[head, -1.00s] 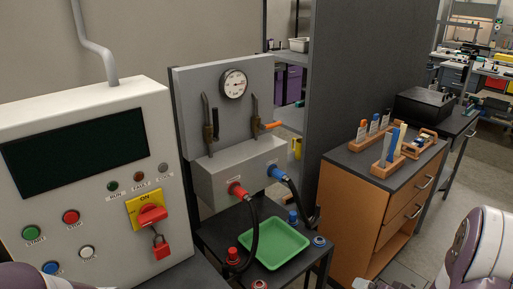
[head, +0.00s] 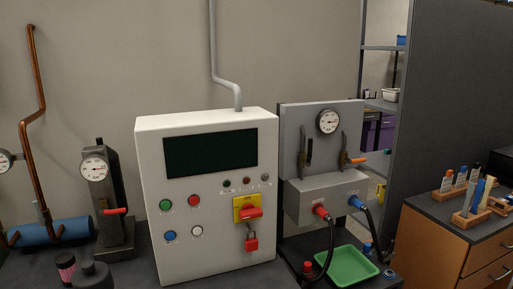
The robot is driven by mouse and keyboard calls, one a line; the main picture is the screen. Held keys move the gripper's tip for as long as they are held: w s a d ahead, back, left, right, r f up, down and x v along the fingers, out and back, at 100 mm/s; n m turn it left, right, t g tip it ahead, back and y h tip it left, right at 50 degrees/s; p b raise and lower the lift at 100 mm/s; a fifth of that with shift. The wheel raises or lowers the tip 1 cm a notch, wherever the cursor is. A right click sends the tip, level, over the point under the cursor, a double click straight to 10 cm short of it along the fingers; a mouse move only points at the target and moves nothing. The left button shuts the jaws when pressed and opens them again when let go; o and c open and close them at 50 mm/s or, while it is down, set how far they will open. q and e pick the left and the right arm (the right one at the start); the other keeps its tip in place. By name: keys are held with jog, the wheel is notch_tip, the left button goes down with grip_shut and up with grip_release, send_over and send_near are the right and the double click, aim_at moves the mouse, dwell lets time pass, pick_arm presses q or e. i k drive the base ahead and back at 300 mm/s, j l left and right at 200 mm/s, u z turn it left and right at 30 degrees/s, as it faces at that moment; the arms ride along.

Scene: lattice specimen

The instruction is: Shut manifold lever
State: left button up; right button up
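A grey panel (head: 291,115) with a round gauge (head: 328,122) stands right of the white control cabinet. It looks like the manifold. An orange lever (head: 357,160) sticks out sideways to the right from its right-hand pipe. The left-hand pipe (head: 302,155) has a dark upright part beside it, too small to make out. A grey box (head: 299,203) below carries a red hose coupling (head: 320,211) and a blue hose coupling (head: 355,202). Another red-orange lever (head: 115,211) points sideways on a grey gauge unit (head: 114,237) at the left. Neither gripper is in view.
The white cabinet (head: 155,242) has buttons, a red switch (head: 250,212) and a red padlock (head: 251,243). A green tray (head: 341,279) and black hoses lie in front of the panel. A blue cylinder (head: 62,230) is at left, a wooden drawer unit (head: 425,235) at right.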

aim_at(307, 162)
jog(key=i+l+u, duration=0.2)
jog(key=l+u, duration=0.25)
jog(key=i+l+u, duration=0.1)
jog(key=l+u, duration=0.35)
jog(key=l, duration=0.25)
jog(key=l+u, duration=0.45)
jog(key=l, duration=0.2)
